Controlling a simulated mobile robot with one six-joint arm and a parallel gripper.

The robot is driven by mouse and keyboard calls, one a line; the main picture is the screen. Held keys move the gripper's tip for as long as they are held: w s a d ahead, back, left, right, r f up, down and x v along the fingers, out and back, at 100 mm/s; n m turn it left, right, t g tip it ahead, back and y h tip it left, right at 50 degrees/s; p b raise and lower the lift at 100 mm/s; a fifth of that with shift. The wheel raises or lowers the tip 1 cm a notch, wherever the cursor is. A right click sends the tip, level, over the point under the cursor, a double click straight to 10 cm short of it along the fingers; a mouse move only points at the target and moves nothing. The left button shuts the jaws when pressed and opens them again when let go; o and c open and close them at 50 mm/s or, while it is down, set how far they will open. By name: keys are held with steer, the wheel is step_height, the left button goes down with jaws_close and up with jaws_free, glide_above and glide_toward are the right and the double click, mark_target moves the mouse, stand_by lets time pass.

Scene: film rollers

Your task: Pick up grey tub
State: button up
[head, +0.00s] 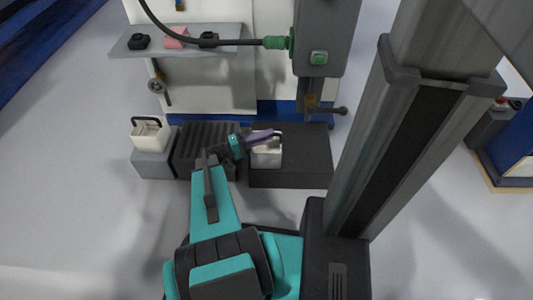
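A pale grey-white tub (267,155) stands on a dark low platform, right of centre. My gripper (268,134), with purple fingers, reaches over this tub from the left, at the height of its rim and dark handle. The fingers hide part of the tub's top. I cannot tell whether they touch the handle or are open or shut. A second, cream-white tub (149,135) with a dark raised handle stands to the left on a grey block.
The dark platform (300,172) and a ribbed dark block (205,140) sit side by side before a white machine. The grey block (154,166) is at left. A shelf (190,42) with small items and a hanging control box (325,40) are above. Floor at left is clear.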

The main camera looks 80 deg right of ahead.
steer(key=shift+x, duration=0.85)
jaws_close()
